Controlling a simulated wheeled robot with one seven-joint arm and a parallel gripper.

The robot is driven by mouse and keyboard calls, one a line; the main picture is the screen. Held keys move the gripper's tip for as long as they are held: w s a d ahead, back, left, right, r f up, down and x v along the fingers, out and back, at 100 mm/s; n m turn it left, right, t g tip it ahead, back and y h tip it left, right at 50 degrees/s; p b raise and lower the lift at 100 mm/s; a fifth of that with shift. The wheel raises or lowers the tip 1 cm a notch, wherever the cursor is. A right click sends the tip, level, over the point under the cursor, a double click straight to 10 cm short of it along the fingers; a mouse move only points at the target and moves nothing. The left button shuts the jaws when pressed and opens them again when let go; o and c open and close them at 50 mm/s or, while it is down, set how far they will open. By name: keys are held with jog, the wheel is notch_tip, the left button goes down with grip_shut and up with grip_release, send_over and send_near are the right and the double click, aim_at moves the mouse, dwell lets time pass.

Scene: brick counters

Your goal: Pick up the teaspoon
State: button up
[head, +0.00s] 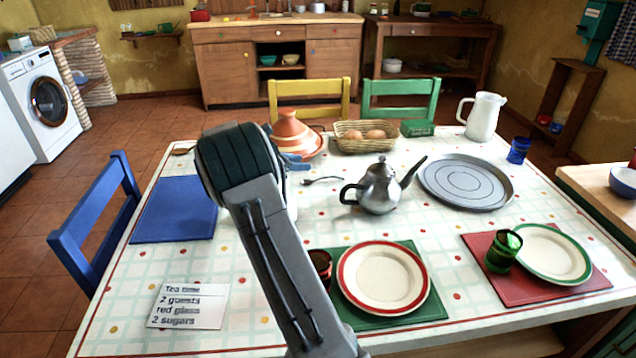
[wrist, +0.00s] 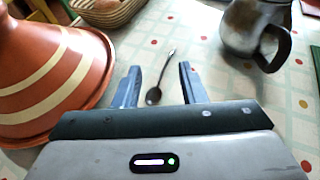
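The teaspoon (head: 322,180) lies on the tablecloth between the orange tagine and the metal teapot in the head view. In the wrist view the teaspoon (wrist: 160,78) lies ahead of and between my two fingers, its dark bowl nearer me and its thin handle pointing away. My gripper (wrist: 158,80) is open and empty, with the fingers apart on both sides of the spoon. Whether the fingertips are at table height I cannot tell. In the head view my arm hides most of the gripper.
The tagine (wrist: 50,75) stands close to the left finger. The teapot (wrist: 255,30) stands to the right, also in the head view (head: 380,188). A bread basket (head: 365,137) is behind.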

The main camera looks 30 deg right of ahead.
send_near(318, 183)
jog(key=shift+d+r+b, duration=0.15)
jog(key=shift+d+r, duration=0.1)
jog(key=shift+d, duration=0.3)
jog(key=shift+d+r+b, duration=0.15)
jog(key=shift+d+r, duration=0.15)
jog(key=shift+d, duration=0.3)
jog(key=shift+d+f, duration=0.1)
jog(key=shift+d, duration=0.55)
jog(key=x, duration=0.6)
jog(key=shift+b, duration=0.3)
jog(key=shift+c, duration=0.4)
jog(key=shift+s, duration=0.1)
grip_shut()
